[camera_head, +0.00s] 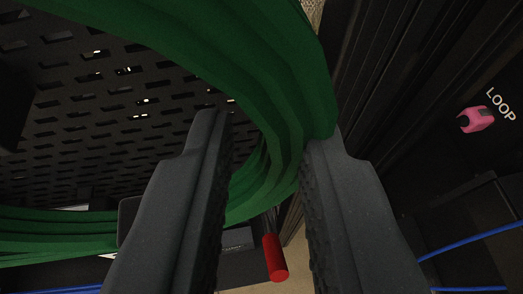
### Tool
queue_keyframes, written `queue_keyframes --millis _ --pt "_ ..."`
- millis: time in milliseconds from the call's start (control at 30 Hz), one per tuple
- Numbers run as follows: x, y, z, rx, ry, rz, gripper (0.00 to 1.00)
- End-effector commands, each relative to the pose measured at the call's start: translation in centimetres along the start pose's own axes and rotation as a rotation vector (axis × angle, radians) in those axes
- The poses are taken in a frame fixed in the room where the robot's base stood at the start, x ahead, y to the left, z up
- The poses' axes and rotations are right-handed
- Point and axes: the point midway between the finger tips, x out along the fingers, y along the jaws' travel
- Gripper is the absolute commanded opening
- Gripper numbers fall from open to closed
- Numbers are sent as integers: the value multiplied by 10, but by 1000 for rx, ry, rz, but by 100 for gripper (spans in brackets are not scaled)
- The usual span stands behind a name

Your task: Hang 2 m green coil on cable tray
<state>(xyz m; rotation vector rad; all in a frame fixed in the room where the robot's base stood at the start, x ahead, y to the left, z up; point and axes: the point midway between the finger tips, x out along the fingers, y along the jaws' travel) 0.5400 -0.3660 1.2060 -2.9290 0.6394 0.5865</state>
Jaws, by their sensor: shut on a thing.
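The green coil (285,85) fills the upper middle of the view as a thick bundle of loops. It curves from the top left, down past my fingers, and back out to the left edge. My gripper (268,135) is shut on the coil, with one dark finger on each side of the bundle. The fingers hide part of the lower loop. I cannot tell a cable tray for certain in this view. A dark perforated surface (130,100) lies behind the coil at the left.
A red cylinder (275,258) hangs below the coil between my fingers. At the right, a dark panel carries a pink clip-like piece (477,120) beside the label "LOOP" (501,104). A blue cable (470,241) runs at the lower right. Dark vertical rails (385,70) stand close right of the coil.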

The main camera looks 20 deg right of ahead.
Motion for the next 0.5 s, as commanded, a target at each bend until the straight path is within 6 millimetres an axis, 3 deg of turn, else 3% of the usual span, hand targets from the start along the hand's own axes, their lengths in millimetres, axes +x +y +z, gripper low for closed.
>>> queue_keyframes --millis 500 --pt "19 -3 -6 1 0 1 0"
